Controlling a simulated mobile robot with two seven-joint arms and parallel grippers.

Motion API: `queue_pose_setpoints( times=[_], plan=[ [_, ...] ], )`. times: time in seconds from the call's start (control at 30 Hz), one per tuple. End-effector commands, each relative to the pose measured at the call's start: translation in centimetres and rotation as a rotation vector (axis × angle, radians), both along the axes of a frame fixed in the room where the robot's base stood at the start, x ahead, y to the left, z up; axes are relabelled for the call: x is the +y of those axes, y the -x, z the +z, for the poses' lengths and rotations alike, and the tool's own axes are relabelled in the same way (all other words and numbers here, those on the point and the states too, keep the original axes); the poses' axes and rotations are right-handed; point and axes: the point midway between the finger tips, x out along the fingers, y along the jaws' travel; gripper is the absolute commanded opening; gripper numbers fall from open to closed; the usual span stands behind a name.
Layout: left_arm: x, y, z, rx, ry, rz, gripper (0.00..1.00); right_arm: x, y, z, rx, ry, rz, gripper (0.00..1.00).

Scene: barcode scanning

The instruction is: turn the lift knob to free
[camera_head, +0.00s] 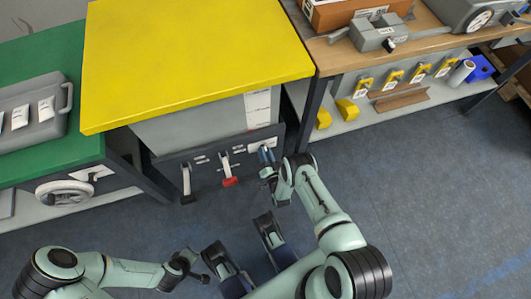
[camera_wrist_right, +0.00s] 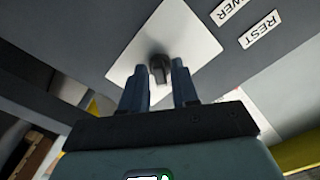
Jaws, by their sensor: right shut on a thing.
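The lift knob (camera_wrist_right: 160,70) is a small black knob on a pale plate (camera_wrist_right: 190,35), seen in the right wrist view. My right gripper (camera_wrist_right: 159,85) has a finger on each side of it and is shut on it. In the head view my right gripper (camera_head: 267,158) is at the right end of the dark panel (camera_head: 208,165) under the yellow-topped table, and its fingers hide the knob.
A red-ended lever (camera_head: 228,172) and a black-ended lever (camera_head: 187,185) hang on the panel. A green table (camera_head: 40,167) with a handwheel (camera_head: 68,192) stands left; floor at right is clear.

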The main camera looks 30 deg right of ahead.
Motion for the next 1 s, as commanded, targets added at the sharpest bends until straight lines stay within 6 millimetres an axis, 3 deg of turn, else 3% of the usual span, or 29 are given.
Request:
queue_pose_setpoints(
  times=[0.5, 1.0],
  plan=[
    [-0.15, -0.72, 0.69, -0.024, 0.0, -0.002, 0.0, 0.09, -0.12, 0.05, 0.105, 0.441, 0.003, 0.0],
    [-0.18, -0.92, 0.86, -0.031, -0.001, -0.002, 0.0, 0.09, -0.1, 0.01, 0.153, 0.636, 0.002, 0.0]
  ],
)
